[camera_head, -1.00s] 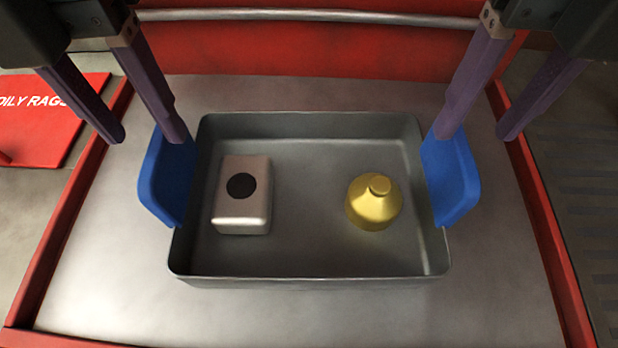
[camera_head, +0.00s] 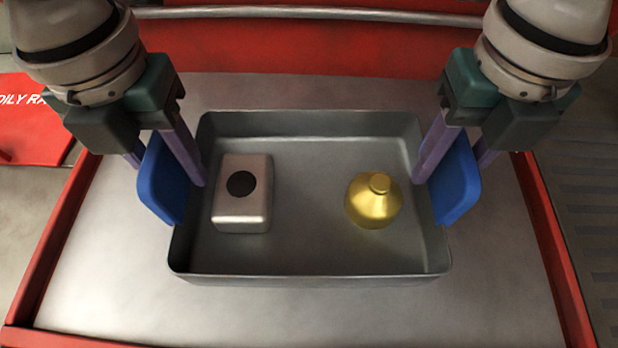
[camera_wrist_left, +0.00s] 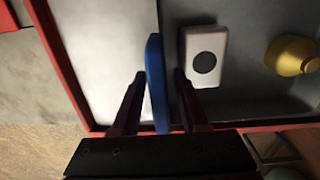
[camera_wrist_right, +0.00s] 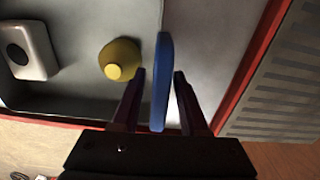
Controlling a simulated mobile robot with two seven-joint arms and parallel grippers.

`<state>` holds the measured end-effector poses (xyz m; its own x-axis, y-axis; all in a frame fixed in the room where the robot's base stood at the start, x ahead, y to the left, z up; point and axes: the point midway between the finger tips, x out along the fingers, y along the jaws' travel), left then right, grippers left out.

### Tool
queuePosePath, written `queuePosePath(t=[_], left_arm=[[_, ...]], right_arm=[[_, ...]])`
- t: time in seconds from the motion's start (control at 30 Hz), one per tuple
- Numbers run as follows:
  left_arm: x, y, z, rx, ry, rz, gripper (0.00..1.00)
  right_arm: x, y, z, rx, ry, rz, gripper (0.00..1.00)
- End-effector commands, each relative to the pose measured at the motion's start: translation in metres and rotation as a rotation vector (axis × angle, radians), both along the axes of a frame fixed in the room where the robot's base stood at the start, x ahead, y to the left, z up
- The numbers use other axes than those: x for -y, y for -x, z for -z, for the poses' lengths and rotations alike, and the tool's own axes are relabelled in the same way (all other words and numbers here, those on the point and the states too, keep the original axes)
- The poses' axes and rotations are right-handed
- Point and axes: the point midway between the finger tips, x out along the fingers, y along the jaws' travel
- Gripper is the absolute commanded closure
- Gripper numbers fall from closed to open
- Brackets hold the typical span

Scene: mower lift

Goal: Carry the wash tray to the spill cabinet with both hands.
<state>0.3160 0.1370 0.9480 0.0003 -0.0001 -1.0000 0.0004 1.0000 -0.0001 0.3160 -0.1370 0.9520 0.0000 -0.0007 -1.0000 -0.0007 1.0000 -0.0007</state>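The grey wash tray (camera_head: 310,262) sits on a metal work surface. It has a blue handle at its left side (camera_head: 162,185) and another at its right side (camera_head: 459,185). A pale box with a black disc (camera_head: 242,208) and a brass-coloured bottle-like part (camera_head: 374,204) lie inside it. My left gripper (camera_wrist_left: 155,80) is open, with one finger on each side of the left handle and gaps visible. My right gripper (camera_wrist_right: 160,78) is open around the right handle in the same way, apart from it.
The work surface (camera_head: 100,260) has a raised red rim (camera_head: 545,225). A red panel with a metal rail (camera_head: 310,14) stands behind it. A red lid lettered "OILY RAGS" (camera_head: 38,125), partly covered, is at the left. Dark slatted flooring (camera_head: 585,190) is at the right.

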Motion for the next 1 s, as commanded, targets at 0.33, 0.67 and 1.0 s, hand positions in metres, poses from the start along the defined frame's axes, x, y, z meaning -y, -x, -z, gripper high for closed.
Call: queuePosePath(t=[0.33,0.67,1.0], left_arm=[[-0.0002,-0.0001,-0.0002,0.000,0.000,0.000,0.97],[-0.0002,-0.0001,-0.0003,0.000,0.000,0.000,1.00],[-0.0003,-0.0001,-0.0004,0.000,0.000,-0.001,1.00]], right_arm=[[0.0001,-0.0001,-0.0003,0.000,0.000,0.000,0.97],[0.0002,-0.0002,-0.0004,0.000,0.000,0.001,1.00],[0.0003,-0.0002,-0.0005,0.000,0.000,0.001,1.00]])
